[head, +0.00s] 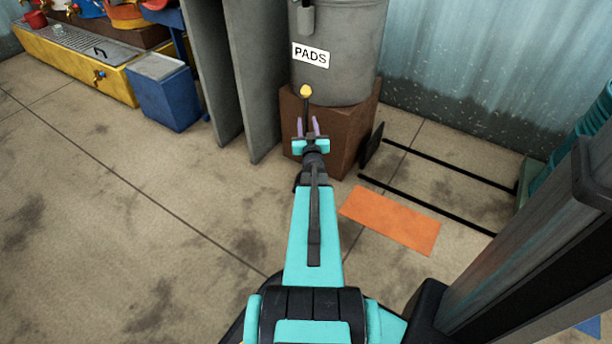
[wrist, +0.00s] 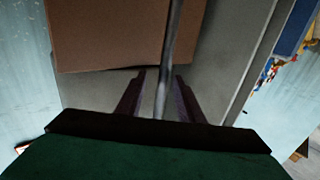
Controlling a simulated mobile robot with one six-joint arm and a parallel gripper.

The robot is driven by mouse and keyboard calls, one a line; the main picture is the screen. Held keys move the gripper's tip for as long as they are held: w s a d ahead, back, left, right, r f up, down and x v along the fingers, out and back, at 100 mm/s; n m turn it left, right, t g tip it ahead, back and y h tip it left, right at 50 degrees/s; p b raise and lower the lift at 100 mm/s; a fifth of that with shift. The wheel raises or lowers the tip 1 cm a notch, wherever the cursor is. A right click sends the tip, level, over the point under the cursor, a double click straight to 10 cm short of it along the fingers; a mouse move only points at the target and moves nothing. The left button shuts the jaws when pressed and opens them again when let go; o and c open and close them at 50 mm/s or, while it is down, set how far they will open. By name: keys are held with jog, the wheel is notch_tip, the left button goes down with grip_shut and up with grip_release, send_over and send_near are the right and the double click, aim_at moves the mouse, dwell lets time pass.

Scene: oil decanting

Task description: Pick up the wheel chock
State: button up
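I cannot make out a wheel chock for certain in either view. My gripper (head: 307,122) is in front of a brown block (head: 350,125) under a grey drum in the head view. Its two purple fingers stand apart, with a thin dark rod with a yellow knob (head: 305,91) showing between them. In the wrist view my gripper (wrist: 158,78) has its fingers spread. A grey rod (wrist: 172,45) runs between them with gaps on both sides. Whether the rod is fixed to something is hidden.
The grey drum (head: 340,50) bears a PADS label. Tall grey panels (head: 255,70) stand left of it. An orange mat (head: 391,220) and dark floor bars (head: 440,163) lie to the right. A blue bin (head: 168,95) stands back left. The left floor is clear.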

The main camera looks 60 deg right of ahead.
jog(key=shift+f+b+x, duration=0.15)
jog(key=shift+b+x, duration=0.35)
jog(key=shift+x, duration=0.5)
jog(key=shift+f+b+x, duration=0.15)
jog(key=shift+b+x, duration=0.35)
jog(key=shift+x, duration=0.55)
jog(key=shift+w+d+r, duration=0.1)
jog(key=shift+w+d, duration=0.2)
jog(key=shift+w, duration=0.15)
grip_shut()
jog(key=shift+r, duration=0.15)
